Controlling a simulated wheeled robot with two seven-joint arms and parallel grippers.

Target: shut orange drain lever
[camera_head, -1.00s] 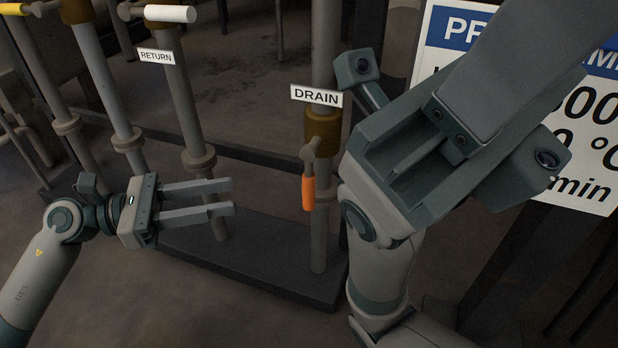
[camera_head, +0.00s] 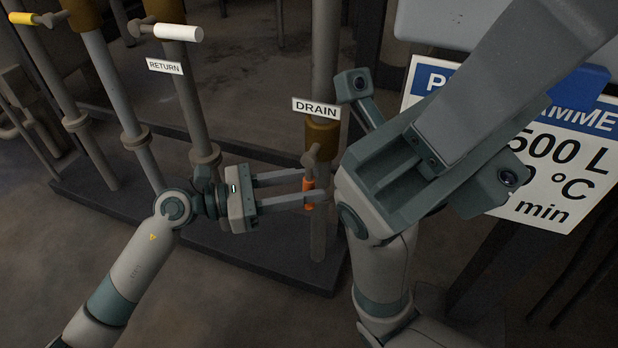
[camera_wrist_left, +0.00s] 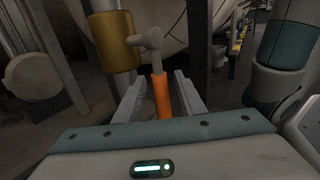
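The orange drain lever (camera_head: 308,186) hangs down from its grey pivot on the brass valve (camera_head: 322,136), under the DRAIN label (camera_head: 316,108). My left gripper (camera_head: 316,186) is open, its two fingers reaching to the lever from the left. In the left wrist view the orange lever (camera_wrist_left: 161,94) stands between the two open fingers (camera_wrist_left: 158,98), with a gap visible on each side. My right arm's gripper fingers do not clearly show; its large forearm and wrist parts fill the right of the head view.
The return pipe carries a white lever (camera_head: 178,32) and a RETURN label (camera_head: 165,67). A yellow lever (camera_head: 22,18) is at the far left. A programme sign (camera_head: 560,150) stands at right, behind my right arm. A dark plinth (camera_head: 270,262) runs below the pipes.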

